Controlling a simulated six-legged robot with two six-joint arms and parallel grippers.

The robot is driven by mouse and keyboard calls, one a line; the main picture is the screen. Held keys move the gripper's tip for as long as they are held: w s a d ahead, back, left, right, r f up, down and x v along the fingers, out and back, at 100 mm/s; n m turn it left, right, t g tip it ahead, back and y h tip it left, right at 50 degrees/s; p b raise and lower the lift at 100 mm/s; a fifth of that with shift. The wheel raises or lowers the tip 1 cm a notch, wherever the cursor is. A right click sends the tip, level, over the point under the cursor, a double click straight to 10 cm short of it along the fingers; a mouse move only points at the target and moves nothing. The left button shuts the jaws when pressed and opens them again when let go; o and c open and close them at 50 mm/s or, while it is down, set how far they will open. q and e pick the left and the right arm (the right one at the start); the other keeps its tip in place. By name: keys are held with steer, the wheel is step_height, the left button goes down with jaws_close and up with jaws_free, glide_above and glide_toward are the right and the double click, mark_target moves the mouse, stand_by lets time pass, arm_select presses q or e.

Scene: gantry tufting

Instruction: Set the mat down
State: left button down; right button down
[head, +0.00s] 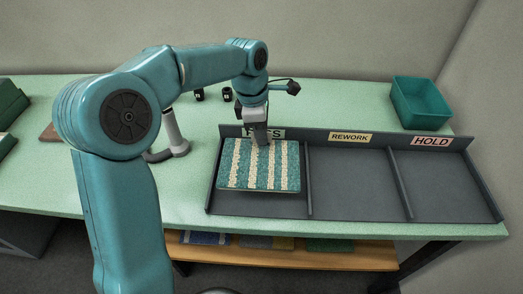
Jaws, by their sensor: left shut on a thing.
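The mat (270,178) is a rectangle with teal and cream stripes, in or just above the left compartment of the dark grey tray (360,208). My left gripper (262,143) comes down from above and is shut on the mat's far edge. The mat looks about level. I cannot tell whether its underside touches the tray floor. The label behind that compartment is partly hidden by my gripper. My right gripper is not in view.
The middle compartment, labelled REWORK (351,138), and the right one, labelled HOLD (431,142), are empty. A green bin (420,112) stands at back right. A grey-white upright tool (175,135) and small black cylinders (227,95) stand left of the tray on the green table.

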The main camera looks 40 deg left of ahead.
mark_target(262, 149)
arm_select(q)
steer(key=shift+w+f, duration=0.2)
steer(key=shift+f, duration=0.9)
step_height(262, 149, down, 4)
steer(key=shift+s+r, duration=0.15)
steer(key=shift+r, duration=0.1)
steer(key=shift+w+f, duration=0.2)
steer(key=shift+f, duration=0.15)
steer(key=shift+s+r, duration=0.1)
steer(key=shift+s, duration=0.05)
